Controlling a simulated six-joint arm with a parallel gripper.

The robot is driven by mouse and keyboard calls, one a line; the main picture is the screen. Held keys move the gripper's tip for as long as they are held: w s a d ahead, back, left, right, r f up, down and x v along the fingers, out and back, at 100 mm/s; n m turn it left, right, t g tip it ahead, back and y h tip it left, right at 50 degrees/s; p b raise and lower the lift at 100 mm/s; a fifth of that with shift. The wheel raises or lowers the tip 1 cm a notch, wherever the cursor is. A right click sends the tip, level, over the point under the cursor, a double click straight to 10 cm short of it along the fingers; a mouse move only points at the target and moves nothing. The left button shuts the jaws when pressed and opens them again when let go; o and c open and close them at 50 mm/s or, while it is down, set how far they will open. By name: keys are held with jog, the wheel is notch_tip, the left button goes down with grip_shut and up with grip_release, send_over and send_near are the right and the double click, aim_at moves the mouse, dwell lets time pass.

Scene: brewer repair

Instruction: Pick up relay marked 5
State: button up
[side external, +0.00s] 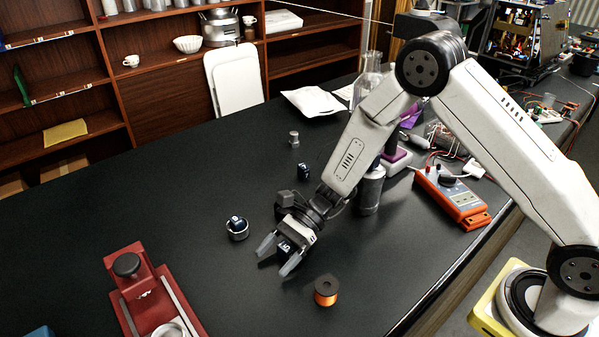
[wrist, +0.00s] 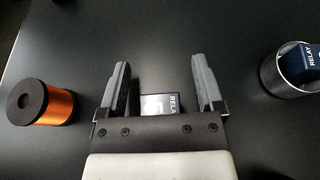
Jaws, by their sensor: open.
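My gripper (side external: 275,261) is open, low over the black table. A dark blue relay (side external: 284,247) is between its fingers, close to the palm. In the wrist view, the relay (wrist: 158,107) shows white "RELA" lettering between the open fingers (wrist: 160,66), with gaps on both sides; its lower part is hidden by my gripper body. Its number cannot be read clearly. A second blue relay (side external: 235,221) sits in a round silver cup (side external: 238,235) to the left; this relay (wrist: 303,60) also shows at the wrist view's right edge. A third dark relay (side external: 304,171) stands farther back.
An orange wire spool (side external: 326,291) stands near my gripper, on the wrist view's left (wrist: 58,103). A red device (side external: 150,295) is at front left. A small metal weight (side external: 294,138) and an orange-blue meter box (side external: 452,195) are farther off. The table's left is mostly clear.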

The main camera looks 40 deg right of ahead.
grip_shut()
jog(key=shift+r, duration=0.15)
dwell(0.4)
jog(key=shift+r, duration=0.85)
jog(key=s+d+r, duration=0.5)
jog(key=s+r, duration=0.6)
jog(key=s, duration=0.2)
jog(key=shift+d, duration=0.15)
